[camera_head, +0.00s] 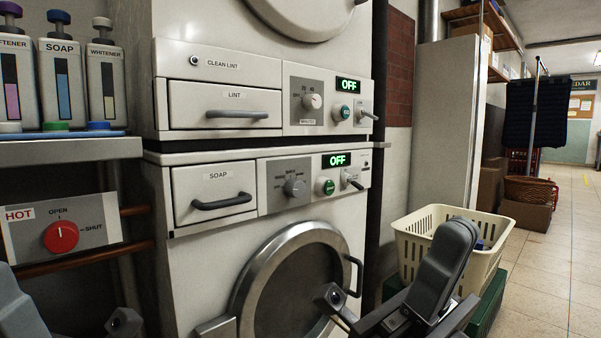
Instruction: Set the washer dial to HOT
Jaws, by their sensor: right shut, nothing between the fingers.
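The washer (200,270) is the lower white machine, with a SOAP drawer and a round door. Its grey dial (294,187) sits on the grey panel right of the drawer. The labels around the dial are too small to read, so I cannot tell its setting. The washer display (337,160) reads OFF. My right gripper (337,297) is low in front of the round door, below and right of the dial, shut, empty and apart from it. My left gripper (124,320) shows only partly at the bottom left; its jaws cannot be made out.
A dryer with a LINT drawer (225,105) and its own dial (312,101) is stacked above. At left, a red valve knob (61,237) is marked HOT, OPEN and SHUT. Bottles (62,85) stand on a shelf above it. A cream basket (425,222) stands at right.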

